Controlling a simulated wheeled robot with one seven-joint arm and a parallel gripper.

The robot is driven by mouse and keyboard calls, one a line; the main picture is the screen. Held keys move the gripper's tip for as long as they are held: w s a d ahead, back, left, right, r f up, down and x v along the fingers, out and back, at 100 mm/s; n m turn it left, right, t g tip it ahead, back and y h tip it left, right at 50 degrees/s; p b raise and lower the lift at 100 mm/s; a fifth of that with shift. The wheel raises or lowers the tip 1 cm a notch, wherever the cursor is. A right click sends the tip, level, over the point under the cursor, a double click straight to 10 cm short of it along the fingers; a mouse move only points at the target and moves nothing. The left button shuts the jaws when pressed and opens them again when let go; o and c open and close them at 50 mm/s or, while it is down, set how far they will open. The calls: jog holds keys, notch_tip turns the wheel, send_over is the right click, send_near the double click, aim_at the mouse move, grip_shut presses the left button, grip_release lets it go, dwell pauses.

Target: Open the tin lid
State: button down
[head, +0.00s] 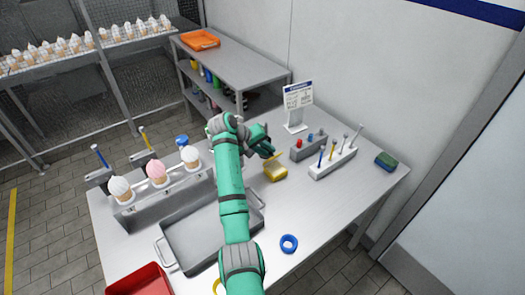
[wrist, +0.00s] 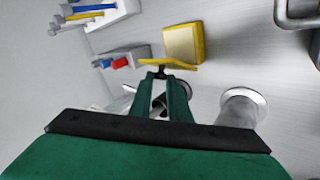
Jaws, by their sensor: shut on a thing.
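The yellow tin (head: 276,173) sits on the metal table, just right of my gripper (head: 268,152) in the head view. Its yellow lid (head: 278,159) is tilted up from the tin. In the wrist view the tin (wrist: 184,45) shows a pale yellow face with a brighter rim, and the lid (wrist: 180,66) appears nearly edge-on as a thin strip. My gripper (wrist: 160,73) is shut at the lid, its fingertips together on a small dark part there. The exact grip is partly hidden by the fingers.
A grey block with red and blue pieces (head: 308,148), a tool rack (head: 333,163) and a sign (head: 297,100) stand behind and right. A metal tray (head: 190,245) and cone holder (head: 150,205) lie left. A blue ring (head: 288,243) lies in front. The table's right front is clear.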

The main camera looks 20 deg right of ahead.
jog(key=shift+w+r, duration=0.15)
jog(key=c, duration=1.7)
grip_release()
jog(key=v, duration=1)
jog(key=shift+a+r, duration=0.25)
